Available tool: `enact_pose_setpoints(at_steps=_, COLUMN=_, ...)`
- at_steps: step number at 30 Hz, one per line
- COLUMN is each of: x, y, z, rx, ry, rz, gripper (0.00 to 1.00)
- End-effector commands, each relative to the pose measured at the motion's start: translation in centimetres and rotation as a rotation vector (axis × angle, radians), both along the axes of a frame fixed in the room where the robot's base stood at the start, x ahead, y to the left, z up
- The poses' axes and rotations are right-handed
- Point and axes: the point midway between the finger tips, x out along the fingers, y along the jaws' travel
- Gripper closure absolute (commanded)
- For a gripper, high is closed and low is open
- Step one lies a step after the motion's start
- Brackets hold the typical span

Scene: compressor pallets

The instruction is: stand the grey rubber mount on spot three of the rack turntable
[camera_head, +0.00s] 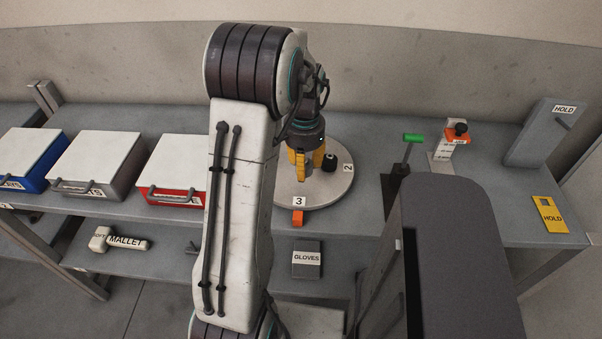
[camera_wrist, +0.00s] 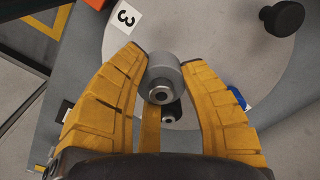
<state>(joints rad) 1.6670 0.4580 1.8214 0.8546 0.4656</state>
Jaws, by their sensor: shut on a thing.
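My gripper (camera_head: 305,164) has yellow fingers and hangs over the round, pale rack turntable (camera_head: 332,187). In the wrist view its fingers (camera_wrist: 164,58) are shut on the grey rubber mount (camera_wrist: 164,77), a short cylinder with a metal stud. The number 3 label (camera_head: 299,202) is at the turntable's front edge, just below the gripper in the picture; it also shows in the wrist view (camera_wrist: 123,14). I cannot tell the gap between mount and turntable. The number 2 label (camera_head: 348,168) is at the right edge.
A black knob-like part (camera_head: 329,162) stands on the turntable near label 2. An orange block (camera_head: 298,218) is at the turntable's front. Red (camera_head: 172,165), grey (camera_head: 95,160) and blue (camera_head: 27,155) boxes stand left. A green-topped lever (camera_head: 413,138) is at right.

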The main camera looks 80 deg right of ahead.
Motion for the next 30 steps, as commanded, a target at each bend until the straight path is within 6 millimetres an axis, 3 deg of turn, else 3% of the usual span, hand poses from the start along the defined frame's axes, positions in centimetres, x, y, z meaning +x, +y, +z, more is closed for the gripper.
enact_pose_setpoints(at_steps=10, x=0.7, y=0.5, z=-1.0, rx=0.004, ry=0.0, rz=0.0, gripper=0.94)
enact_pose_setpoints(at_steps=21, x=0.7, y=0.5, z=-4.1, rx=0.002, ry=0.0, rz=0.0, gripper=0.94)
enact_pose_setpoints(at_steps=30, x=0.7, y=0.4, z=-4.5, rx=0.0, ry=0.0, rz=0.0, gripper=0.94)
